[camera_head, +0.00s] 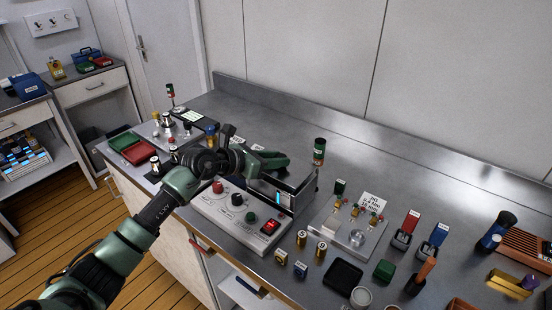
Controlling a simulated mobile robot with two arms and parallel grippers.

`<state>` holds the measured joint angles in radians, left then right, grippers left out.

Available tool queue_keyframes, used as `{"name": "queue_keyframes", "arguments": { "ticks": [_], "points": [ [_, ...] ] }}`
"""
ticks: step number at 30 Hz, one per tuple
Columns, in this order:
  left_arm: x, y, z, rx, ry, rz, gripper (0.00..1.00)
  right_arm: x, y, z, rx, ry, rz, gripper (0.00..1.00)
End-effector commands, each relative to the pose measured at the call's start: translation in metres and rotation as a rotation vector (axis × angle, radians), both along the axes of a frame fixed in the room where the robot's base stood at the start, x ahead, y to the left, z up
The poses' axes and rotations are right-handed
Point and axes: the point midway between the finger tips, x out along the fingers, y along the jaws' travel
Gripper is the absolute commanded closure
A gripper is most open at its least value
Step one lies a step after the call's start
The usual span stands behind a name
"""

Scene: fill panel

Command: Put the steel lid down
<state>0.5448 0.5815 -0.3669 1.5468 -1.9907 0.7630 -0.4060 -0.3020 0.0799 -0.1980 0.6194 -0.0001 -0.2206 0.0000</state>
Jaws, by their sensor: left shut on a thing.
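My left gripper (268,162) reaches over the control panel (240,215) in the middle of the bench. It is shut, its green fingers pointing right. A box-like steel piece (300,192) shows just below and right of the fingers, behind the panel. I take it to hold or be the steel lid, but gripper and wrist hide its upper left part. I cannot tell lid from box, or whether the lid touches what is below. A small blue light shows on the near side. My right gripper is not in view.
The steel bench (400,165) is clear along its back. A dark green-capped canister (319,150) stands close right of the gripper. A small valve plate (350,228), batteries, stamps and a black tray (343,278) crowd the front right. Red and green trays (138,153) lie at left.

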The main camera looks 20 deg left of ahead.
Motion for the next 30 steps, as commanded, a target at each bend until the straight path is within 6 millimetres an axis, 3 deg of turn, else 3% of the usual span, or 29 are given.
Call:
{"name": "queue_keyframes", "arguments": {
  "ticks": [15,16,18,30],
  "points": [
    [0.000,0.000,-0.011,0.000,-0.002,0.001,1.00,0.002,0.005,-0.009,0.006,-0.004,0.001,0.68],
    [0.000,0.000,-0.011,0.001,-0.001,0.001,0.64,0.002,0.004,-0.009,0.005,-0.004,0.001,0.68],
    [0.000,0.000,-0.011,0.001,-0.001,0.000,0.51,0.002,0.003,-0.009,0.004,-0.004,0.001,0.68],
    [0.000,0.000,-0.003,-0.001,-0.001,0.000,0.51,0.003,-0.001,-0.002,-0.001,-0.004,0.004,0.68]
  ]
}}
